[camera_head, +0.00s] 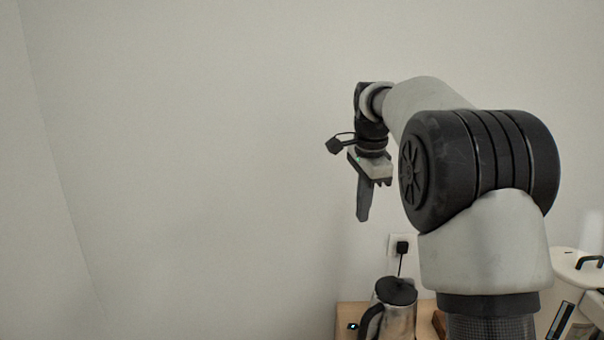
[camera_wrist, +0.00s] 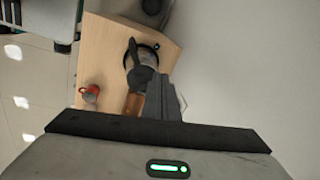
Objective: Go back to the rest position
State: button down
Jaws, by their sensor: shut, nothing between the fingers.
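My gripper (camera_head: 363,217) hangs pointing down at the end of my raised arm in the head view, in front of the bare wall. Its fingers are together and hold nothing. In the wrist view my gripper (camera_wrist: 161,82) shows as a dark wedge over the wooden counter. A kettle-like metal jug with a black lid and handle (camera_head: 397,293) stands below it in the head view, clear of the fingers. In the wrist view the fingers partly hide the jug (camera_wrist: 142,55).
A wooden counter (camera_head: 346,312) carries the jug. A red cup (camera_wrist: 91,94) sits near the counter's edge. A wall socket with a black plug (camera_head: 402,247) is behind the jug. A white lidded item (camera_head: 580,266) stands at the far right. The space to the left is open.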

jog(key=s+r+n+t, duration=0.1)
jog(key=s+r+n, duration=0.25)
jog(key=s, duration=0.55)
jog(key=s+r+n+t, duration=0.1)
jog(key=s+r+n, duration=0.1)
jog(key=s+n, duration=0.5)
jog(key=s+f+n, duration=0.2)
jog(key=s+f, duration=0.2)
jog(key=s, duration=0.5)
jog(key=s+f+n+t, duration=0.1)
jog(key=s+f+n, duration=0.2)
jog(key=s, duration=0.6)
jog(key=shift+f+t, duration=0.3)
jog(key=shift+f, duration=0.3)
dwell(4.0)
